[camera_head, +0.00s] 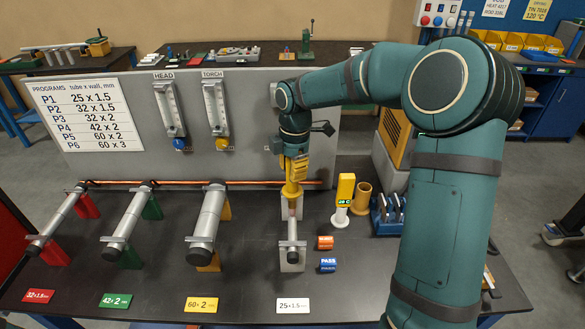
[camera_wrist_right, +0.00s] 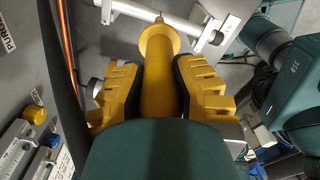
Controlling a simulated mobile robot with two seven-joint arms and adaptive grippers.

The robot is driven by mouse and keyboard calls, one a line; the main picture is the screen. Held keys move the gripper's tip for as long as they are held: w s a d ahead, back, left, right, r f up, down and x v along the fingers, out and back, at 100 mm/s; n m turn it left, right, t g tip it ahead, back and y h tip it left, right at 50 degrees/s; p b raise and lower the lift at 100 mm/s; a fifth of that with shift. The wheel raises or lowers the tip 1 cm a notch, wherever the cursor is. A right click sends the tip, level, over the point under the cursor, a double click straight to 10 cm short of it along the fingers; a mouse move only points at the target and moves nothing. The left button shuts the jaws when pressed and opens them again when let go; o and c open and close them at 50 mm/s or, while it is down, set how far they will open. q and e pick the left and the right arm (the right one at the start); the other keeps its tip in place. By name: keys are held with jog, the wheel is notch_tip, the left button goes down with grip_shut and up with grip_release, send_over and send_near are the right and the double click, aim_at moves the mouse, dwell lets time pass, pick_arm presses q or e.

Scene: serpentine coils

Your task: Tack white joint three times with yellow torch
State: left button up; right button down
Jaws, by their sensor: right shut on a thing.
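The white joint is a grey tube (camera_head: 292,228) on white supports (camera_head: 292,262), behind the white 25 x 1.5 card (camera_head: 293,305). My right gripper (camera_head: 293,184) is above the far part of this tube and points down. In the right wrist view it is shut on the yellow torch (camera_wrist_right: 158,88), a thick yellow body with a wide collar. The torch's thin tip points at the tube (camera_wrist_right: 150,17) and shows close to it; I cannot tell if they touch. The fingers hide part of the torch in the head view. My left gripper is not in view.
Other tubes stand left on red (camera_head: 88,203), green (camera_head: 151,208) and yellow (camera_head: 208,262) supports. A grey panel (camera_head: 120,115) stands behind.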

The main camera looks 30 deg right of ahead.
jog(key=shift+f, duration=0.25)
dwell(0.8)
jog(key=shift+s+f, duration=0.15)
jog(key=shift+f, duration=0.1)
dwell(1.9)
dwell(1.1)
jog(key=shift+r+p, duration=0.55)
jog(key=shift+r, duration=0.15)
jog(key=shift+r+p, duration=1.2)
jog(key=shift+r, duration=1.75)
